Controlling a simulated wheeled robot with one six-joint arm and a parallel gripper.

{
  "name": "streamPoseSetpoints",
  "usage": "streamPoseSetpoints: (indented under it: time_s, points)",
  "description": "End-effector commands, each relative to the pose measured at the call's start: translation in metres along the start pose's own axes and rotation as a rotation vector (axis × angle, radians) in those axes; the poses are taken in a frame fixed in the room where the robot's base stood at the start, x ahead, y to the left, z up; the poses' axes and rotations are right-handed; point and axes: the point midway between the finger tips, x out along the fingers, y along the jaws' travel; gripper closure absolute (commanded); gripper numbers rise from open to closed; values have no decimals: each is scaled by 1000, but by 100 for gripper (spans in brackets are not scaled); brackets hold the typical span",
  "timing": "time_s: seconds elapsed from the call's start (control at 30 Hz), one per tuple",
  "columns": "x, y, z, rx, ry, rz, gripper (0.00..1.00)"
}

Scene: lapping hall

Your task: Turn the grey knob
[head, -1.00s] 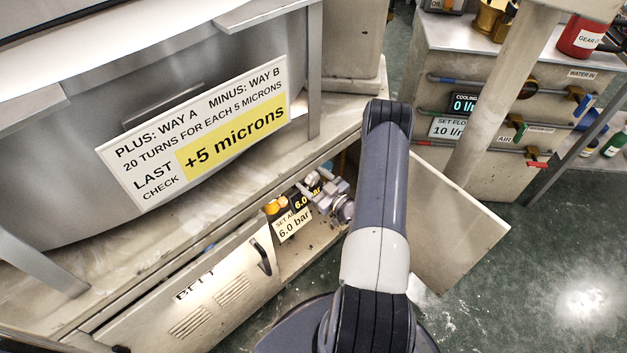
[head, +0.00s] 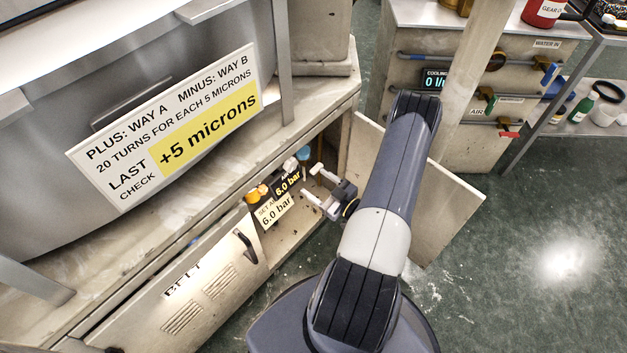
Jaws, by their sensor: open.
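A pale grey knob (head: 290,165) shows inside the open low cabinet, just above a dark display (head: 288,181) reading 6.0 bar in yellow. A pale label (head: 275,210) below the display reads "SET AIR" (partly legible) and 6.0 bar. My gripper (head: 311,183) is open and empty, to the right of the knob and display. Its two fingers point left toward them, with a visible gap between the fingers and the knob. The knob's lower side is partly hidden behind the display.
Orange parts (head: 257,193) sit left of the display and a blue part (head: 303,153) behind the knob. The open cabinet door (head: 445,205) stands right of my arm. A closed vented panel (head: 190,295) is at left. Green floor (head: 530,240) is clear at right.

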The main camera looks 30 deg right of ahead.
Motion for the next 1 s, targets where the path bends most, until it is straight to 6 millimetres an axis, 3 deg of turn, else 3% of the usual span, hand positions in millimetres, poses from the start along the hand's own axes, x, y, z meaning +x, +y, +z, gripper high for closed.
streamPoseSetpoints:
  time_s: [0.3,0.47,1.0]
  points:
    - [0,0,0,-9,0,-1,33]
    - [0,0,0,-143,0,-1,33]
    - [2,0,-1,-1244,1,-1,33]
